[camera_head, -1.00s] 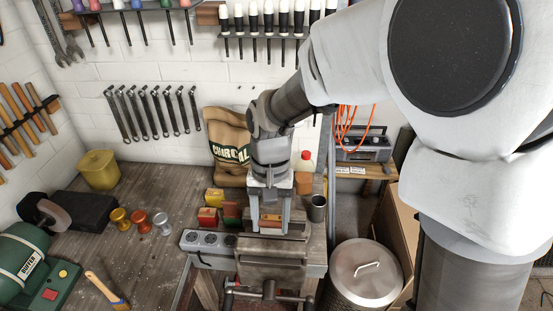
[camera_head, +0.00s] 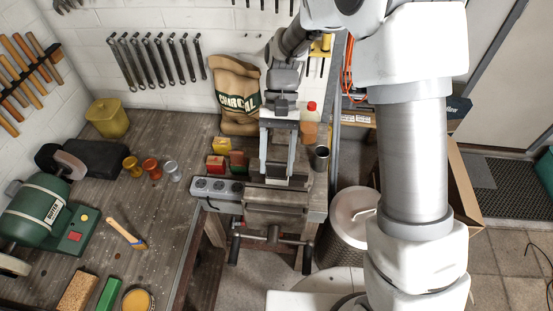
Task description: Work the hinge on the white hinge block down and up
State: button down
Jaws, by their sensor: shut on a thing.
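My gripper (camera_head: 277,178) points down at the bench vise (camera_head: 275,215), its two long grey fingers at the top of the jaws. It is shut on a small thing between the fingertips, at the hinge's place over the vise. The fingers and gripper body hide most of it. The white hinge block cannot be told apart from the pale fingers and vise jaws at this size, and the angle of the hinge cannot be read.
A grey socket panel (camera_head: 217,188) and small boxes (camera_head: 221,146) stand left of the vise. A charcoal bag (camera_head: 236,95) stands behind, a dark metal cup (camera_head: 321,158) to the right. The vise handle (camera_head: 272,239) sticks out in front.

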jog(key=shift+c, duration=0.8)
grip_release()
jog(key=b+v, duration=0.1)
jog(key=v, duration=1.6)
jog(key=shift+w+r+b, duration=0.15)
jog(key=shift+b, duration=0.15)
